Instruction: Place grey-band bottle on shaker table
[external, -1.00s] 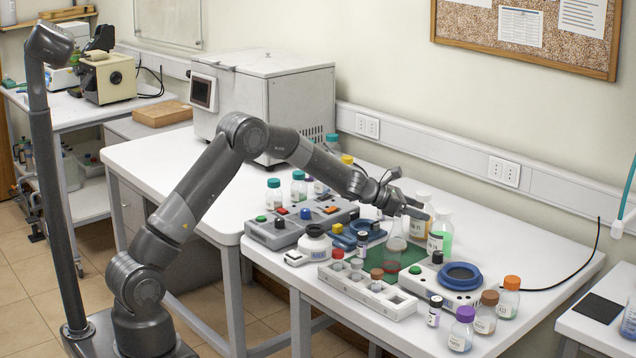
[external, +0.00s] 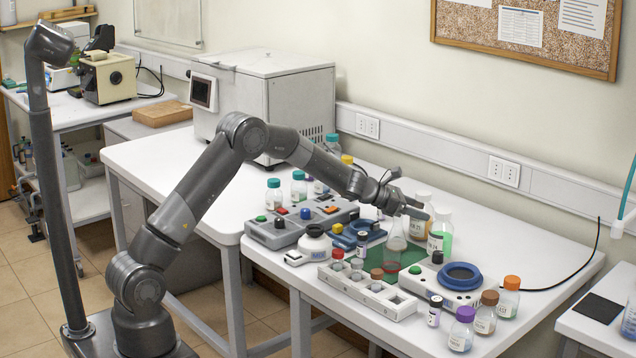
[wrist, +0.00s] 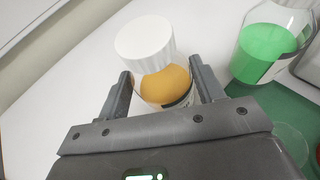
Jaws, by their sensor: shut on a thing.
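My gripper (wrist: 165,86) is shut on a clear bottle with a ribbed white cap (wrist: 146,42) and orange-yellow contents (wrist: 163,84). One finger is on each side of the bottle, below the cap. In the external view my gripper (external: 408,207) is at the bottle (external: 421,222) near the back of the front table. The bottle stands nearly upright. Its label is mostly hidden, so I cannot make out a grey band. A white device with a round blue top (external: 460,276), perhaps the shaker table, stands to the right, apart from the bottle. Its top is empty.
A bottle of green liquid (wrist: 266,52) stands close to the right of the held bottle. A clear flask (external: 396,245) stands on a green mat (external: 377,258) in front. A white rack (external: 340,281) and several capped bottles (external: 485,313) line the front.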

